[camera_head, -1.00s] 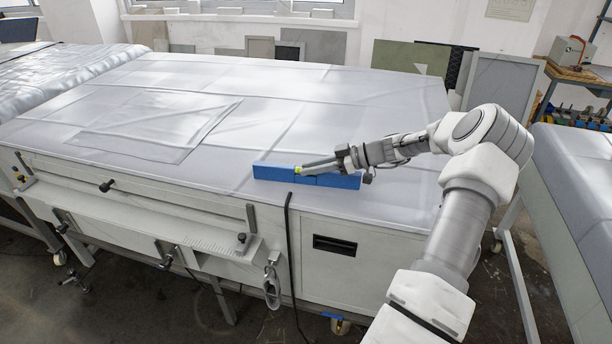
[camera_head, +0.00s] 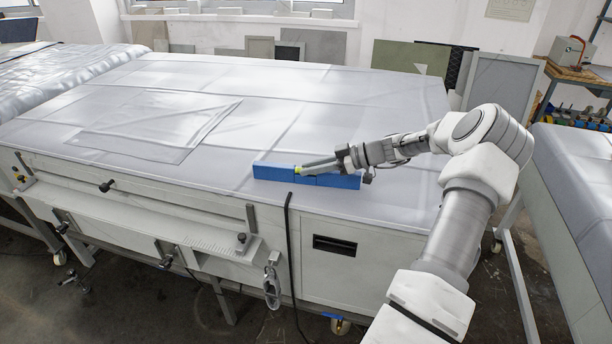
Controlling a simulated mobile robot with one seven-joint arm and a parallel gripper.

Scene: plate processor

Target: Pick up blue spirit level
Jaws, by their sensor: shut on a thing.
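The blue spirit level (camera_head: 275,173) is a long blue bar lying along the near edge of the plate processor's covered top (camera_head: 215,180). My gripper (camera_head: 299,171) reaches in from the right and is shut on the spirit level near its middle. My gripper's fingers hide a small part of the bar. The level appears to rest on or very close to the top; I cannot tell if there is a gap under it.
A clear sheet (camera_head: 160,125) lies on the top at the left. A black cable (camera_head: 288,235) hangs over the front edge just below the level. Another covered table (camera_head: 575,180) stands at the right. The top behind the level is clear.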

